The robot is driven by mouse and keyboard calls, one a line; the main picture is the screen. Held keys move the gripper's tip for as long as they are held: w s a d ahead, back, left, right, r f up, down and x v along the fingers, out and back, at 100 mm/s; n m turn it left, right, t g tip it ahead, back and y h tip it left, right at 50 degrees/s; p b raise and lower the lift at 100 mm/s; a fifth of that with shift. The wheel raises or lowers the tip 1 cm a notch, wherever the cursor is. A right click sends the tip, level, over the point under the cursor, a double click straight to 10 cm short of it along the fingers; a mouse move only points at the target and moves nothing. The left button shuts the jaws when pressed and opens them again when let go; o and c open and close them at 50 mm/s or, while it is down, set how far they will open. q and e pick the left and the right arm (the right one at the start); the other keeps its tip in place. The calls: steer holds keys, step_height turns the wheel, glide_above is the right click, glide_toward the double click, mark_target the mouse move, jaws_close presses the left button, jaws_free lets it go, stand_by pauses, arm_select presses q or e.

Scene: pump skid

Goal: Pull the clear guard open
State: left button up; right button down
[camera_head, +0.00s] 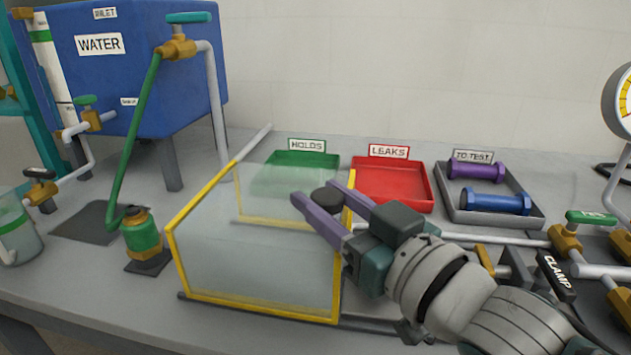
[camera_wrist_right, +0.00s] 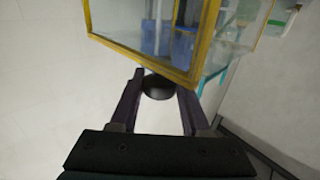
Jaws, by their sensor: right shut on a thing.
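The clear guard (camera_head: 255,268) is a see-through box with yellow edges on the grey bench, left of centre in the head view. Its yellow frame (camera_wrist_right: 190,72) also shows at the top of the right wrist view. A round black knob (camera_head: 326,197) sits at the guard's right side. My right gripper (camera_head: 320,205) is shut on this knob, its purple fingers on either side. The wrist view shows the dark knob (camera_wrist_right: 158,86) between the fingertips. My left gripper is not in view.
Behind the guard are a green HOLDS tray (camera_head: 297,160), a red LEAKS tray (camera_head: 432,200) and a grey TO TEST tray (camera_head: 490,221) with purple and blue pieces. A green-and-brass fitting (camera_head: 141,232) with a hose stands left of the guard. Pipes and a CLAMP handle (camera_head: 556,275) lie right.

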steer(key=shift+a, duration=0.15)
steer(key=shift+c, duration=2)
jaws_free()
steer(key=p+v, duration=0.1)
steer(key=v, duration=0.9)
steer(key=shift+r, duration=0.1)
